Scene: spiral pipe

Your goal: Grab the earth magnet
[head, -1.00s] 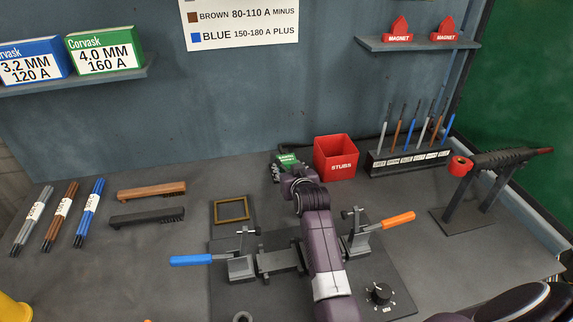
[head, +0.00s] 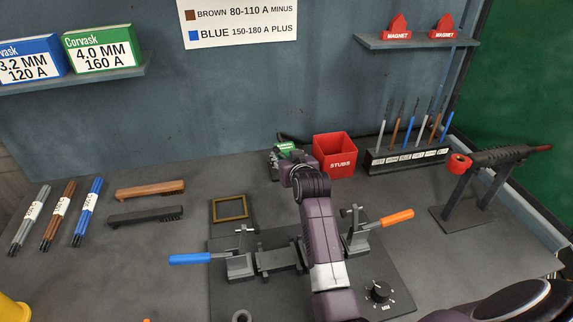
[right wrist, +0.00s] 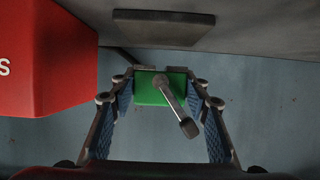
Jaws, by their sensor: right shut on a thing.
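A green block (head: 285,149), which I take to be the earth magnet, is at the back of the bench, left of the red bin. In the right wrist view the green block (right wrist: 150,92) sits between the fingertips, with a grey lever across it. My right gripper (right wrist: 160,76) is shut on it. In the head view my right gripper (head: 279,164) is partly hidden by its own wrist. I cannot tell whether the block touches the bench. My left gripper is not in view.
A red STUBS bin (head: 335,156) stands close to the right of my gripper. An electrode rack (head: 408,158) and a torch stand (head: 470,205) are further right. A clamp fixture with a blue handle (head: 190,259) and an orange handle (head: 397,218) lies under my arm.

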